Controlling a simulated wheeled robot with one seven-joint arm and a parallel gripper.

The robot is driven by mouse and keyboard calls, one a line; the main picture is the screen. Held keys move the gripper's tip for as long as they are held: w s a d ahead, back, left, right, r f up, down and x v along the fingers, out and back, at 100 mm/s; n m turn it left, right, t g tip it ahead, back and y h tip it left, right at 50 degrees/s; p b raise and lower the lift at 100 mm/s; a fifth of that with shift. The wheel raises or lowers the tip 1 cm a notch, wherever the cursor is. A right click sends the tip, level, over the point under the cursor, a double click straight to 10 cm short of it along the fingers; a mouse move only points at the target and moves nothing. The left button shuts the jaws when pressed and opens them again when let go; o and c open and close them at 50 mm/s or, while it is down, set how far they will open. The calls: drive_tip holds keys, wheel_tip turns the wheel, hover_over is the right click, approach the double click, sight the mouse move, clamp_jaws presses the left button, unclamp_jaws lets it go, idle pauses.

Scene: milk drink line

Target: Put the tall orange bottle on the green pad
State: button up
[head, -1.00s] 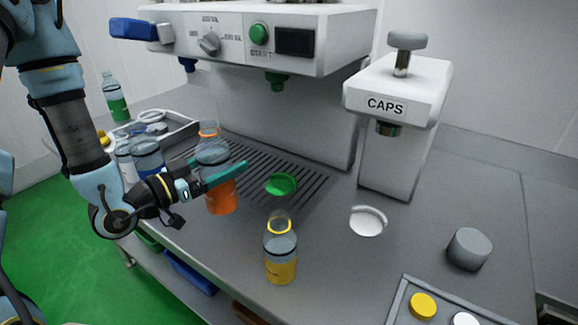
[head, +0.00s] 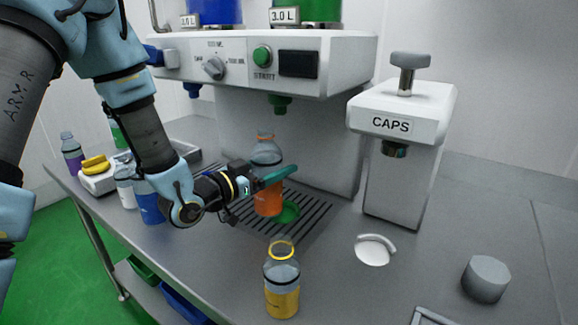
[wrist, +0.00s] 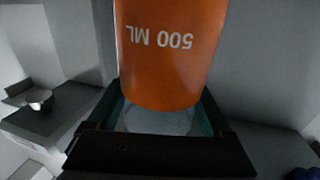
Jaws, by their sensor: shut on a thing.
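The tall orange bottle (head: 268,201) is clear above with an orange lower part and an orange neck ring. My gripper (head: 272,177) is shut around its middle and holds it upright over the slatted grate. In the wrist view the orange bottle (wrist: 170,50) fills the middle, with "500 ML" on it, between the fingers of my gripper (wrist: 160,118). The round green pad (head: 289,212) lies on the grate just right of the bottle's lower end and is partly hidden by it. I cannot tell whether the bottle's base touches anything.
A yellow bottle (head: 282,283) stands in front on the counter. The filling machine (head: 300,62) overhangs the grate with a green nozzle (head: 279,103). The caps press (head: 397,140) stands right. Blue (head: 150,203) and white (head: 125,187) bottles stand left.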

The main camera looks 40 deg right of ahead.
drive_tip(key=shift+d+f+p, duration=0.65)
drive_tip(key=shift+d+f, duration=0.25)
drive_tip(key=shift+d, duration=0.25)
drive_tip(key=shift+d+f+p, duration=0.65)
drive_tip(key=shift+d+f, duration=0.2)
drive_tip(key=shift+d, duration=0.25)
drive_tip(key=shift+w, duration=0.1)
drive_tip(key=shift+f, duration=0.15)
drive_tip(key=o, duration=1.1)
drive_tip(key=a+b, duration=0.4)
drive_tip(key=a, duration=0.8)
drive_tip(key=shift+s+b, duration=0.25)
drive_tip(key=shift+b, duration=0.15)
